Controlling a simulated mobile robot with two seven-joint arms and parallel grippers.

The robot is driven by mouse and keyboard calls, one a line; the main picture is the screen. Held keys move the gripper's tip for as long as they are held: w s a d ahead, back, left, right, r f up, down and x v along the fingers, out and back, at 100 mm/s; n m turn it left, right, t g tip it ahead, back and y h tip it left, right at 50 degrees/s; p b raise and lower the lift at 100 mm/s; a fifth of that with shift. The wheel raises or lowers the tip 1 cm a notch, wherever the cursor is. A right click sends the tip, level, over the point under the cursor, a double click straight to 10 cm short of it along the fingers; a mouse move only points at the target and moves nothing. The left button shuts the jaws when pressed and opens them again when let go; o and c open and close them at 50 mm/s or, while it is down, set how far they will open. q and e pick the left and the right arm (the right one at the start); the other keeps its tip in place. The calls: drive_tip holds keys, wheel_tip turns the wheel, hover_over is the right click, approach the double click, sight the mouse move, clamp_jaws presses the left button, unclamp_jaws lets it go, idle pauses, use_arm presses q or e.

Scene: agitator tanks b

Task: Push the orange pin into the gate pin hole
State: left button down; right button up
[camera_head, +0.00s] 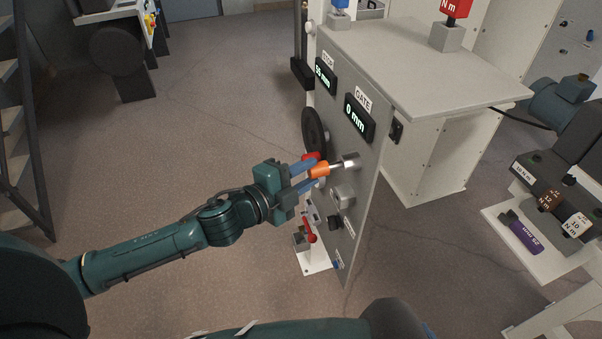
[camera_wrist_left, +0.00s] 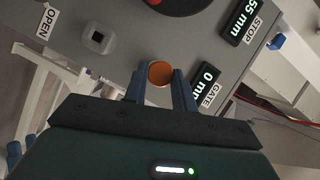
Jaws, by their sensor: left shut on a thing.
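The orange pin (camera_head: 319,170) is held level between the blue fingers of my left gripper (camera_head: 309,174), which is shut on its handle. Its metal shaft points right at a silver round boss (camera_head: 351,160) on the grey panel, below the GATE display. The shaft's end meets or overlaps the boss in the head view; I cannot tell how far inside it is. In the left wrist view the round orange end of the pin (camera_wrist_left: 160,73) sits between the fingertips (camera_wrist_left: 161,85), and the hole is hidden behind it. My right gripper is not in view.
The panel (camera_head: 340,130) carries a GATE display (camera_head: 359,118) reading 0 mm and a STOP display (camera_head: 325,76) reading 55 mm. A black handwheel (camera_head: 314,130) is close behind the gripper. Below are a square socket (camera_wrist_left: 98,38) and a red lever (camera_head: 309,230).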

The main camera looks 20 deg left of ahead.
use_arm(q)
drive_tip(key=shift+w+d, duration=0.25)
drive_tip(key=shift+d, duration=0.1)
drive_tip(key=shift+w+d, duration=0.3)
drive_tip(key=shift+d, duration=0.1)
drive_tip(key=shift+w+d+p, duration=0.25)
drive_tip(key=shift+d+p, duration=0.1)
drive_tip(key=shift+d, duration=0.05)
drive_tip(key=c, duration=1.5)
unclamp_jaws()
drive_tip(key=o, duration=0.4)
drive_tip(key=shift+o, duration=0.2)
